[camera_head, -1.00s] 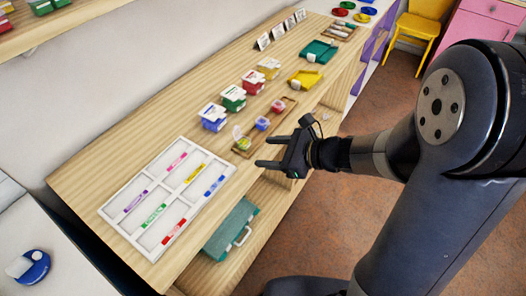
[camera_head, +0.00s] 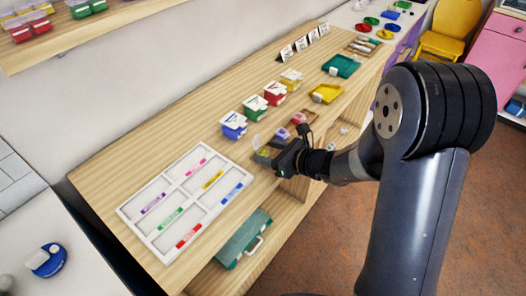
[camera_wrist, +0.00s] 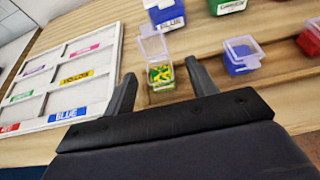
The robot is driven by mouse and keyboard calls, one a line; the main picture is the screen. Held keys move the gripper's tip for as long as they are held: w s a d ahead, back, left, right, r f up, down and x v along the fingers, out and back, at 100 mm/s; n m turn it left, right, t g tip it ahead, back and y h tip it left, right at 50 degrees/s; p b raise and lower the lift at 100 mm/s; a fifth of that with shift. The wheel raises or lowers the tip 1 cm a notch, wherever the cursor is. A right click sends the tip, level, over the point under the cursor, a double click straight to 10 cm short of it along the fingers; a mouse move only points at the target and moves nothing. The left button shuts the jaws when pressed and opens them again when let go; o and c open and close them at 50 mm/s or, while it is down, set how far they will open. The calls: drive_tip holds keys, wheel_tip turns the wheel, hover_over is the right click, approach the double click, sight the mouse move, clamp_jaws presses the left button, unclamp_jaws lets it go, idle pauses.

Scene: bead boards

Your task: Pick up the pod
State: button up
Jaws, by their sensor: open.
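Several small clear lidded pods stand in a row on the wooden counter. The nearest pod (camera_wrist: 161,76) holds yellow and green beads, and its clear lid (camera_wrist: 152,43) stands open. In the wrist view, my gripper (camera_wrist: 160,70) is open, with one finger on each side of this pod as seen from the camera; I cannot tell whether they touch it. A pod with blue contents (camera_wrist: 242,58) and a pod with red contents (camera_wrist: 311,40) stand to the right. In the head view, my gripper (camera_head: 268,163) is over the row's near end and partly hides that pod.
A white sorting tray (camera_head: 128,212) with colour-labelled compartments lies to the left. Labelled blue (camera_head: 233,126), green (camera_head: 255,107) and red (camera_head: 274,93) boxes stand behind the pods. Bare wood lies behind the tray.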

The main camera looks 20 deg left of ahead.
drive_tip(key=shift+x, duration=0.8)
drive_tip(key=shift+c, duration=0.2)
drive_tip(key=c, duration=1)
